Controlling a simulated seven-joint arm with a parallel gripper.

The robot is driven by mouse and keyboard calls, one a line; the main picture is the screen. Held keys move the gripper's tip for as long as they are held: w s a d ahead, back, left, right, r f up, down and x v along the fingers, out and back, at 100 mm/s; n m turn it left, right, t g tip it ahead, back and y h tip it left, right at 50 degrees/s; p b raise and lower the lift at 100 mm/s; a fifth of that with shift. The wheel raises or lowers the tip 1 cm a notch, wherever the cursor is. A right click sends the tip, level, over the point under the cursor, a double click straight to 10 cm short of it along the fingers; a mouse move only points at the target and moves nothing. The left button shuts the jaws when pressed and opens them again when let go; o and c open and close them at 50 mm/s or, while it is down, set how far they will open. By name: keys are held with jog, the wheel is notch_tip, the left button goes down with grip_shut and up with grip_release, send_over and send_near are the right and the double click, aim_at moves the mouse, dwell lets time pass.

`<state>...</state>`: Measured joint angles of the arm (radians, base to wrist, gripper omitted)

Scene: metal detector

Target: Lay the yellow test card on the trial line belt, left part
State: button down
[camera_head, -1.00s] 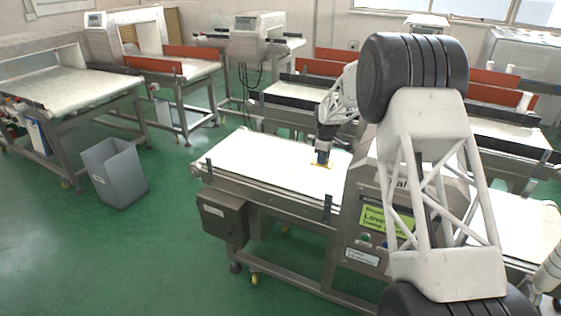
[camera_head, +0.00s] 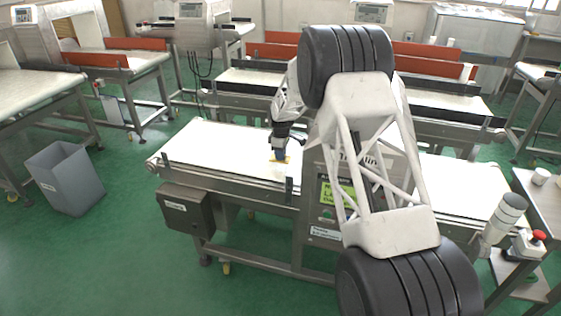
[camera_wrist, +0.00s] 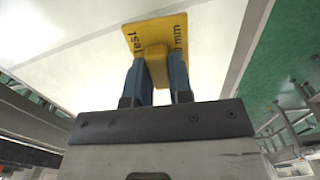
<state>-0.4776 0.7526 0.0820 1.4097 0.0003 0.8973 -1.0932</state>
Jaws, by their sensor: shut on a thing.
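The yellow test card (camera_wrist: 158,34) shows in the wrist view, with dark lettering and a raised yellow grip in its middle. My gripper (camera_wrist: 157,70) is shut on that grip with its two blue fingers. In the head view the card (camera_head: 284,160) is a small yellow patch at the tip of my gripper (camera_head: 280,153). It is over the left part of the white trial line belt (camera_head: 215,147), toward the detector housing. I cannot tell whether the card touches the belt.
The detector housing (camera_head: 312,200) stands right of the card, partly hidden by my arm. The belt's right part (camera_head: 455,190) is bare. A grey bin (camera_head: 66,178) stands on the floor at left. A red-buttoned box (camera_head: 530,240) is at right.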

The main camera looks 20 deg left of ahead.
jog(key=shift+f, duration=1.85)
jog(key=shift+f, duration=0.15)
jog(key=c, duration=1)
grip_release()
jog(key=shift+r, duration=6.15)
